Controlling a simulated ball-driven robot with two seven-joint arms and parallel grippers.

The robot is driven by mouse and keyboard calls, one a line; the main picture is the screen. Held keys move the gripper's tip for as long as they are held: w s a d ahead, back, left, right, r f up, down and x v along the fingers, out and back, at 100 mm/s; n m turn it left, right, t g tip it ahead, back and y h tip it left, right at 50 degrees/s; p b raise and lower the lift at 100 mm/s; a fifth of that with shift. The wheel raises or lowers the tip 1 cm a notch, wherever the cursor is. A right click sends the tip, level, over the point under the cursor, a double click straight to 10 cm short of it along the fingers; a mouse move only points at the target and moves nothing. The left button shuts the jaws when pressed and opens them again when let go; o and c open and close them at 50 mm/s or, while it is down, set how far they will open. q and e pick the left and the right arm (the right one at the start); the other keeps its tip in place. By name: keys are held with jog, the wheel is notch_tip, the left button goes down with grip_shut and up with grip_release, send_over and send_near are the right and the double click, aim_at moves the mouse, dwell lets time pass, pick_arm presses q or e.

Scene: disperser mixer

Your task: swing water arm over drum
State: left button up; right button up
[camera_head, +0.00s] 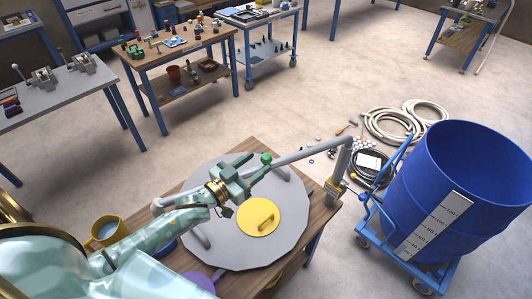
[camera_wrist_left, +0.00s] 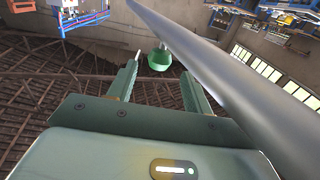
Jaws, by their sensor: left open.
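The water arm (camera_head: 310,152) is a grey pipe on an upright post (camera_head: 339,175) at the table's right corner. It reaches left above the table, away from the drum. A green knob (camera_head: 266,158) is by the pipe near my gripper. The blue drum (camera_head: 450,170) stands open-topped on the right, with a white level scale on its side. My left gripper (camera_head: 258,164) is open, its fingers pointing at the knob. In the left wrist view the knob (camera_wrist_left: 160,60) shows between the fingertips, with the pipe (camera_wrist_left: 215,75) passing close on the right. I cannot tell whether they touch. My right gripper is out of view.
The wooden table (camera_head: 317,193) bears a large grey disc (camera_head: 260,256) with a yellow plate (camera_head: 258,218). A yellow mug (camera_head: 106,232) is at left. The drum sits on a blue wheeled dolly (camera_head: 400,248). Coiled hoses (camera_head: 405,122) lie behind; workbenches line the back.

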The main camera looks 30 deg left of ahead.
aim_at(262, 160)
pick_arm(q)
jog(key=x, duration=0.4)
jog(key=shift+w+d, duration=0.25)
jog(key=shift+w, duration=0.1)
grip_shut()
